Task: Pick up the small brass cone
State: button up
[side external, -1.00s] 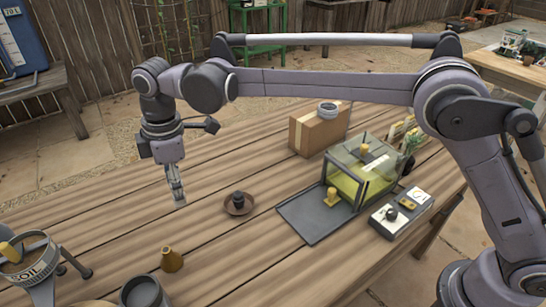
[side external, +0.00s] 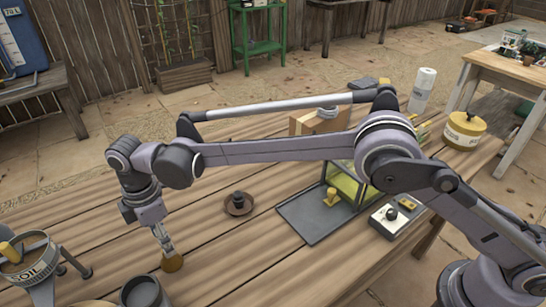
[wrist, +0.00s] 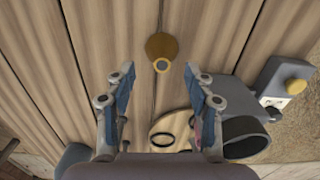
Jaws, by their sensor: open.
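The small brass cone (side external: 172,263) stands upright on the wooden table near its front. It also shows in the wrist view (wrist: 161,47), lying in line with the gap between my fingers and a little beyond the fingertips. My gripper (side external: 165,246) is just above the cone in the side view, with the fingertips partly overlapping its top. In the wrist view my gripper (wrist: 160,74) has its two fingers spread wide with nothing between them. I cannot tell the exact height gap, and no contact shows.
A grey cup (side external: 143,293) stands close to the cone, and a round wooden disc (wrist: 171,124) lies near it. A soil can (side external: 27,262) is at the left. The table around the saucer is clear.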

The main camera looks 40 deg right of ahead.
jog(key=shift+s+f, duration=0.15)
jog(key=shift+f, duration=2.1)
grip_shut()
